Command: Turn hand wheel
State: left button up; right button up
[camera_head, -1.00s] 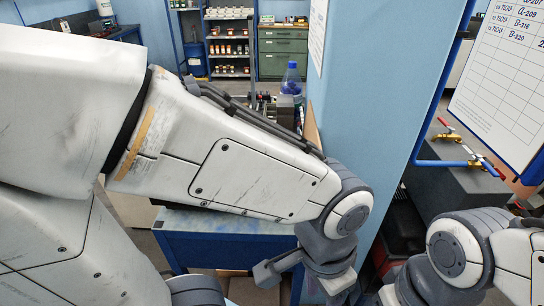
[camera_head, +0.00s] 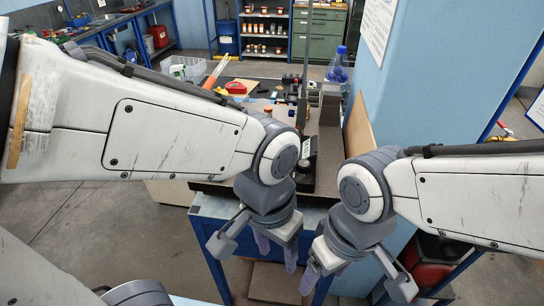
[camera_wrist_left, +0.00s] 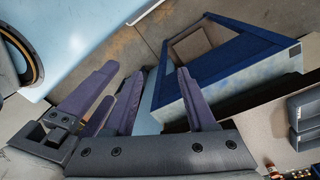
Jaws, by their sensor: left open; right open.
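I cannot make out a hand wheel for certain in any view. In the head view, a tall thin upright post (camera_head: 306,60) rises from the bench behind my left wrist, with dark-based equipment around its foot, partly hidden by my arm. My left gripper (camera_head: 276,250) hangs fingers-down in front of the bench, open and empty. It also shows in the left wrist view (camera_wrist_left: 160,78), with its purple fingers spread and nothing between them. My right gripper (camera_head: 318,282) hangs close beside it on the right, open, with no object visible in it.
A blue-framed bench (camera_head: 214,207) stands behind my grippers. A light-blue partition (camera_head: 440,85) rises at right. Shelves stand behind. Open floor (camera_head: 75,215) lies at left.

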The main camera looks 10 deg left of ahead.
pick_arm(q)
jog(key=w+d+r+n, duration=0.2)
jog(key=w+r+n, duration=0.15)
jog(key=w, duration=0.25)
jog(key=w+d+r+n, duration=0.1)
jog(key=w+r+n, duration=0.1)
jog(key=w+n, duration=0.3)
notch_tip(320, 180, up, 4)
jog(key=n, duration=0.9)
send_over(303, 163)
jog(key=shift+m+y, duration=0.25)
jog(key=shift+y, duration=0.15)
notch_tip(303, 163, down, 10)
jog(key=shift+d+r+p, duration=0.1)
jog(key=shift+r+p, duration=0.05)
jog(key=shift+p, duration=0.15)
grip_shut()
jog(key=shift+m, duration=0.4)
